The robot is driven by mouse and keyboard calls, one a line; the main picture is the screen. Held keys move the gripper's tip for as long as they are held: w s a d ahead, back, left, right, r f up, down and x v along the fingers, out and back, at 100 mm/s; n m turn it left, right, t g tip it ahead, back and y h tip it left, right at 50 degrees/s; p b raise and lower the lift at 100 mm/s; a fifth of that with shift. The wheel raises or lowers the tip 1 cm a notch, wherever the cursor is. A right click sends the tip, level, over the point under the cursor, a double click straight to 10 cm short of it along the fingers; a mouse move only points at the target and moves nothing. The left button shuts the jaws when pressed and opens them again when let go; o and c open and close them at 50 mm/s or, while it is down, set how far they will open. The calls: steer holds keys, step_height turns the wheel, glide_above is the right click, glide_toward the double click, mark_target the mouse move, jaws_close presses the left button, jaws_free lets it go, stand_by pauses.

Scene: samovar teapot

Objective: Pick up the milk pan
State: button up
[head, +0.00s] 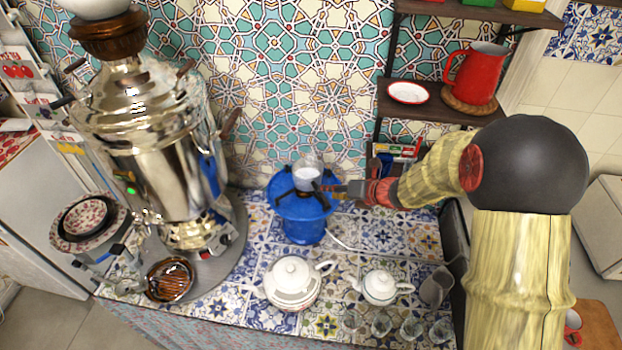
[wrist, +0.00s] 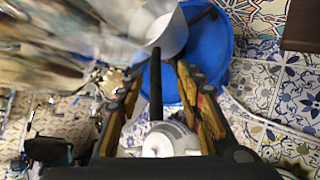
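The milk pan (head: 307,174) is a small light-grey metal pan with a dark handle. It sits on top of the blue burner (head: 303,222) in the head view. In the wrist view the pan (wrist: 160,30) is at the top, with its handle pointing down toward me. My gripper (head: 328,188) is just right of the pan in the head view. In the wrist view its two fingers (wrist: 161,74) are apart, one on each side of the handle, with visible gaps. The gripper looks open, not closed on the handle.
A large shiny samovar (head: 155,150) stands left of the burner. A white teapot (head: 291,282) and a smaller one (head: 380,286) stand in front. Several glasses line the counter's front edge. A shelf with a red jug (head: 476,76) is above right.

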mark_target(315, 188)
steer(key=x, duration=0.6)
steer(key=shift+s+a+b, duration=0.15)
steer(key=shift+a+b, duration=0.15)
steer(key=shift+s+r, duration=0.1)
steer(key=shift+c, duration=1.2)
jaws_close()
